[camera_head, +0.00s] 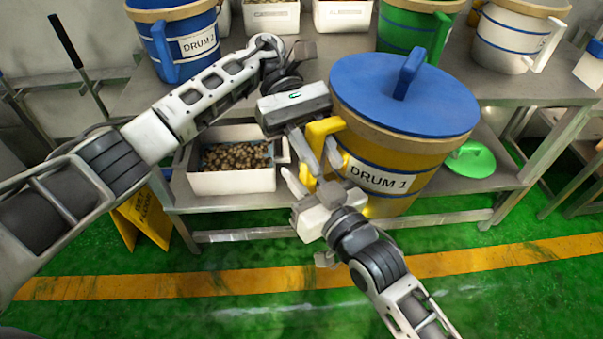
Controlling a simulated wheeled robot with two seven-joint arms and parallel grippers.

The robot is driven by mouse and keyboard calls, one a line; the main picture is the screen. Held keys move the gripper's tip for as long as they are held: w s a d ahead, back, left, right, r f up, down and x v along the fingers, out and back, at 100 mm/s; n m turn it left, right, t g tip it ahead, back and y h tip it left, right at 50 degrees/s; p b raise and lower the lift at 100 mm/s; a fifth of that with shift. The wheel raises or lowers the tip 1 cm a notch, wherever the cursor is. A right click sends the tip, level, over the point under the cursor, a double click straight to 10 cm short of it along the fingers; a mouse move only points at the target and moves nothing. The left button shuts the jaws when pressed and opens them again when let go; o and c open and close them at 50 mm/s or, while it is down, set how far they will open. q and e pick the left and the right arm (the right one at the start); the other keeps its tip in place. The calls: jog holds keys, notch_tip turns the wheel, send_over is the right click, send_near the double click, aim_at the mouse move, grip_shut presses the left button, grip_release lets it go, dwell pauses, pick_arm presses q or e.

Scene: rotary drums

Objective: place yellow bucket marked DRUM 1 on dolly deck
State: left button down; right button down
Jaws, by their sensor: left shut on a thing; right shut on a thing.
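The yellow bucket marked DRUM 1 (405,165) is upright, with a blue lid (400,92) and a yellow side handle (314,134). It is in front of the metal table, overlapping its lower shelf in the picture. I cannot tell what is under it. My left gripper (308,148) reaches down to the side handle and is shut on it from above. My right gripper (306,172) reaches up from below and is shut on the lower part of the same handle. The fingers partly hide the handle. I cannot make out a dolly deck.
On the table stand a blue DRUM 2 bucket (184,45), a green bucket (412,28) and a white bucket (512,40). The lower shelf holds a white bin of brown pieces (232,182) and a green lid (470,160). A yellow floor sign (148,215) stands left. The green floor in front is clear.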

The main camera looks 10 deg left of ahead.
pick_arm(q)
jog(key=shift+r, duration=0.25)
jog(key=c, duration=1.2)
grip_release()
jog(key=shift+o, duration=0.2)
jog(key=shift+w, duration=0.1)
